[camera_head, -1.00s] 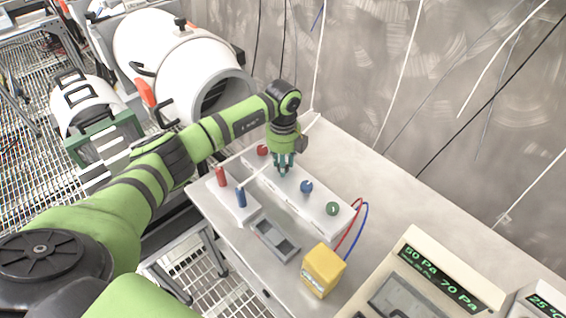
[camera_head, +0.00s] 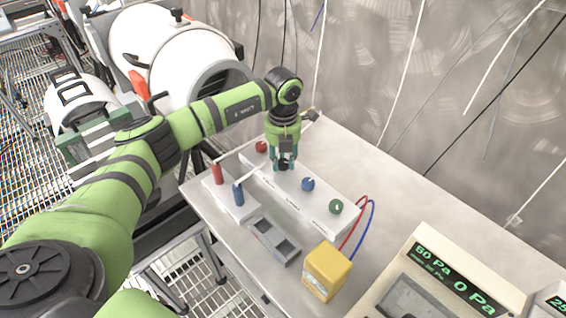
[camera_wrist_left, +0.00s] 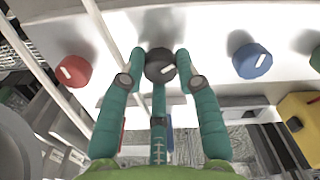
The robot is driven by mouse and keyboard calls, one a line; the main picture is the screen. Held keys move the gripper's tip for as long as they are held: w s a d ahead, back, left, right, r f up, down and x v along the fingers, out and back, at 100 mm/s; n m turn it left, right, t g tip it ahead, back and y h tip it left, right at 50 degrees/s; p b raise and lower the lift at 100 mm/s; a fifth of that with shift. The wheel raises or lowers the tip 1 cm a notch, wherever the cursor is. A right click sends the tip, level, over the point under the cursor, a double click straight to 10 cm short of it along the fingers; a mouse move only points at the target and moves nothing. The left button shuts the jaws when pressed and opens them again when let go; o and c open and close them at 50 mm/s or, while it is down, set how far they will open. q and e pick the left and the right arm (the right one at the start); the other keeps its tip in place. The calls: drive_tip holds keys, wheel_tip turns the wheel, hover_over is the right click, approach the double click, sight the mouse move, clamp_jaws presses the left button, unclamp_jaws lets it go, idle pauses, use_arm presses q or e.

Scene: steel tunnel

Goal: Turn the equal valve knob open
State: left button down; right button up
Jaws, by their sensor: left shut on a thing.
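A white valve panel (camera_head: 322,214) on the table carries a row of knobs: red (camera_head: 261,147), black (camera_head: 284,165), blue (camera_head: 308,184) and green (camera_head: 336,207). My left gripper (camera_head: 281,160) points down over the panel, shut on the black knob. In the left wrist view the teal fingers (camera_wrist_left: 160,58) sit around the black knob (camera_wrist_left: 159,66), which has a white pointer mark. The red (camera_wrist_left: 73,70) and blue (camera_wrist_left: 251,61) knobs stand clear on either side. I cannot read any label tying the black knob to the equal valve. My right gripper is not in view.
A smaller white block with a red (camera_head: 217,173) and a blue (camera_head: 239,195) post stands in front. A grey device (camera_head: 273,240), yellow box (camera_head: 326,271) with cables and pressure display (camera_head: 452,276) are nearby. The table is bare behind the panel.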

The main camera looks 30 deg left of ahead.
sight(283, 162)
use_arm(q)
drive_tip(key=m+b, duration=0.2)
drive_tip(key=m, duration=0.2)
drive_tip(key=shift+f, duration=0.1)
drive_tip(key=shift+m+b, duration=0.55)
drive_tip(key=shift+m, duration=0.85)
drive_tip(key=c, duration=0.9)
unclamp_jaws()
wheel_tip(283, 162, up, 12)
